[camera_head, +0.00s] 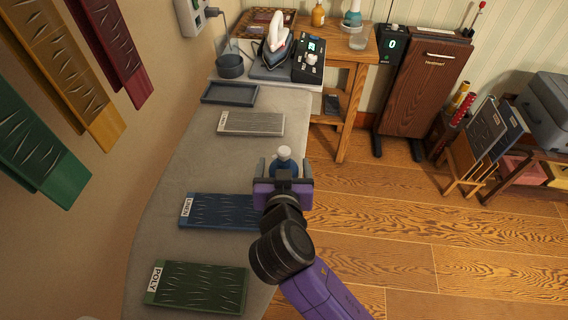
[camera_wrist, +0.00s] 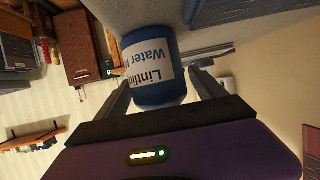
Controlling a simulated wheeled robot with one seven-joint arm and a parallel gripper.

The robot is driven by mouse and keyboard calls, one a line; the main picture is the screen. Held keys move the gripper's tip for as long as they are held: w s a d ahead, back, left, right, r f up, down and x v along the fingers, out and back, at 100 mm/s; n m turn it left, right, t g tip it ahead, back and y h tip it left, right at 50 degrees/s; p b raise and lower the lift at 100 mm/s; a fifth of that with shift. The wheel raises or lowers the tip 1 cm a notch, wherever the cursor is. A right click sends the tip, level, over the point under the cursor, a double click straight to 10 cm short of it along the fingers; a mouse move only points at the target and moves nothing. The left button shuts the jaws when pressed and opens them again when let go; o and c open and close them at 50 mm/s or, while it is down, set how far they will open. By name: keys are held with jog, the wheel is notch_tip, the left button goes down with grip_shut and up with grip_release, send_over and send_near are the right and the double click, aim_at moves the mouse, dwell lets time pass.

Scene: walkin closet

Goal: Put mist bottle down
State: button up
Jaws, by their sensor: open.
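The mist bottle (camera_head: 284,167) is blue with a white cap and sits near the right edge of the grey padded table (camera_head: 255,157). In the wrist view the bottle (camera_wrist: 151,90) shows a white label reading "Water". My gripper (camera_head: 284,163) is open, with one finger on each side of the bottle. In the wrist view a gap shows beside the fingers, and the bottle lies between them. The bottle's base is hidden by my gripper in the head view, so I cannot tell for certain that it touches the table.
On the table lie a blue LINEN board (camera_head: 215,211), a green POLY board (camera_head: 200,287), a pale grey board (camera_head: 250,123) and an empty dark tray (camera_head: 230,93). Open floor lies to the right.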

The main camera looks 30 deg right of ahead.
jog(key=v, duration=1.1)
jog(key=shift+b, duration=0.45)
jog(key=w+a+r+n+t+y, duration=0.2)
jog(key=a+r+n+t+y, duration=0.1)
jog(key=a+n+y, duration=0.3)
jog(key=s+a+f+n+t+y, duration=0.1)
jog(key=s+a+f+n+y, duration=0.15)
jog(key=s, duration=0.25)
jog(key=s+d+f+m+h, duration=0.1)
jog(key=s+d+f, duration=0.1)
jog(key=s+d, duration=0.4)
jog(key=s+d+f+m+g+h, duration=0.1)
jog(key=s+d, duration=0.6)
jog(key=s, duration=0.9)
jog(key=shift+d+f+m, duration=0.35)
jog(key=shift+f+m, duration=0.1)
jog(key=shift+f, duration=0.1)
